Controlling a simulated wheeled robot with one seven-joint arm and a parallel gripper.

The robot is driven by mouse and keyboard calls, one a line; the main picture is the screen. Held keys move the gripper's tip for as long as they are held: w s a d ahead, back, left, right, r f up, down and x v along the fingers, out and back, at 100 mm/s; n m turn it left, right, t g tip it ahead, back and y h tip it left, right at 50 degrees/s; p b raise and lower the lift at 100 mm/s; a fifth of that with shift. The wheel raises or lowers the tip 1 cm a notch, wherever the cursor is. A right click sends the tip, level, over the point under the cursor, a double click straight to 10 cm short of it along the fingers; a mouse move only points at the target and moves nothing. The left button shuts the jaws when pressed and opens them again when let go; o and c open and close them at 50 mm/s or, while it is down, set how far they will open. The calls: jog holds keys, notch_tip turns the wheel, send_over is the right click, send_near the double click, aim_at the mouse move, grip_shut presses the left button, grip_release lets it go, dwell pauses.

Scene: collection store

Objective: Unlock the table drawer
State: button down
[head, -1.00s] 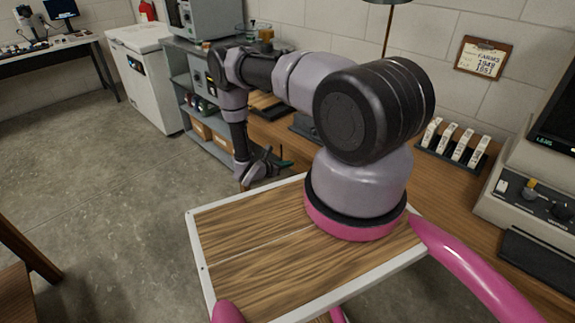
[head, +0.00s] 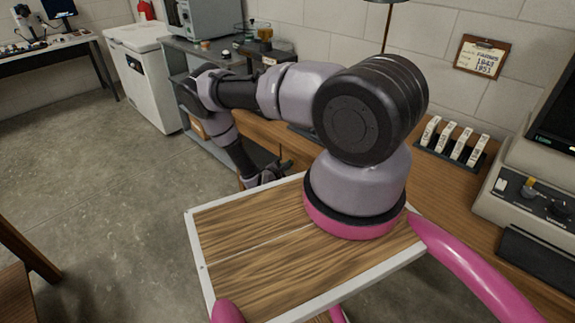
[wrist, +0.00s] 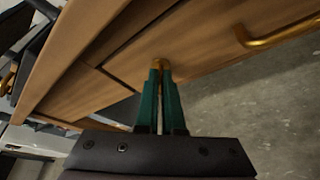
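In the wrist view the wooden table drawer (wrist: 205,66) shows its front with a brass bar handle (wrist: 275,35) at the upper right. A small brass piece (wrist: 158,63), perhaps a key or lock part, is at the drawer front. My gripper (wrist: 160,78) has its green fingers close together, with their tips at the brass piece and seemingly closed on it. The fingertips hide most of the piece, and I cannot tell its full shape. In the head view my gripper (head: 272,174) is low beside the table (head: 262,130), and the drawer front is hidden.
A grey shelf unit (head: 178,88) and a white chest freezer (head: 150,75) stand beyond the table. A clipboard (head: 481,56) hangs on the wall. A grey machine (head: 525,190) sits on the table's right. Open floor (head: 110,190) lies to the left.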

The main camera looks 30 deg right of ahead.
jog(key=m+t, duration=0.1)
jog(key=m, duration=0.1)
jog(key=m+t, duration=0.1)
jog(key=m, duration=0.2)
jog(key=m+t+h, duration=0.1)
jog(key=m, duration=0.1)
jog(key=shift+s+d+f+m+t, duration=0.1)
jog(key=shift+d+f+m+t, duration=0.05)
jog(key=shift+f+m+t, duration=0.2)
jog(key=shift+h, duration=0.3)
dwell(0.3)
jog(key=c, duration=1)
grip_release()
jog(key=shift+c, duration=0.2)
jog(key=shift+f, duration=0.1)
jog(key=v, duration=1)
jog(key=shift+s+a, duration=0.25)
jog(key=shift+s, duration=0.05)
